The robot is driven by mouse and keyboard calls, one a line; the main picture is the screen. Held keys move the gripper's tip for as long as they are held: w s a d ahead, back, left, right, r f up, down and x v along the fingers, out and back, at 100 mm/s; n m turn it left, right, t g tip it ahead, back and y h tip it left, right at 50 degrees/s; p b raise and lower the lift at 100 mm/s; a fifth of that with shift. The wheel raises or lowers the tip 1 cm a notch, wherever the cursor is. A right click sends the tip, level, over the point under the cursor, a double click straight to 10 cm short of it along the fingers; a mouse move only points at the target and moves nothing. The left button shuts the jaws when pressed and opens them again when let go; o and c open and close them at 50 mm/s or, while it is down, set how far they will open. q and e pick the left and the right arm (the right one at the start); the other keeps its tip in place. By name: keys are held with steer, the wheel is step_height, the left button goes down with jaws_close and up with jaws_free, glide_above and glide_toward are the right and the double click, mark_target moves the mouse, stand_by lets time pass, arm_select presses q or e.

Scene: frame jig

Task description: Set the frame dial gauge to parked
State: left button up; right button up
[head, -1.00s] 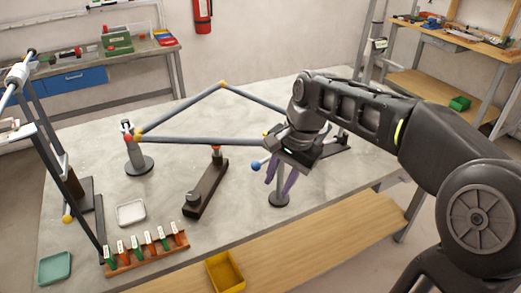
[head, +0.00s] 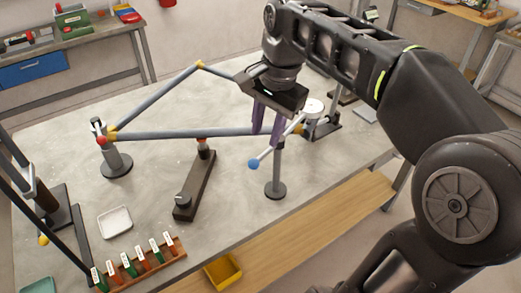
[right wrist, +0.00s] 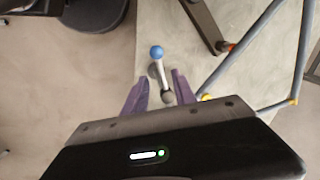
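A dial gauge with a round white face (head: 313,108) stands on a dark bracket at the right end of the wire-like frame (head: 190,133). A pale lever with a blue ball end (head: 253,164) slants down and left in front of it, close to a grey post (head: 276,170). My right gripper (head: 267,138) hangs over the lever, its purple fingers pointing down. In the right wrist view, the lever and its blue ball (right wrist: 157,52) line up with the gap between the parted fingers (right wrist: 159,78); contact is not visible. The dial's reading is too small to tell. My left gripper is out of view.
The frame's left corner rests on a round-based stand (head: 115,162). A dark clamp block (head: 195,187), a white tray (head: 114,222), a rack of tagged pieces (head: 138,268) and a yellow bin (head: 222,271) lie nearer. Bare tabletop lies around the post.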

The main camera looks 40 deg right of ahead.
mark_target(261, 156)
steer(key=f, duration=0.5)
steer(key=w+f, duration=0.1)
steer(key=f, duration=0.1)
steer(key=shift+w+a+f, duration=0.1)
steer(key=shift+a+f, duration=0.1)
steer(key=shift+c, duration=0.2)
jaws_close()
stand_by(1.0)
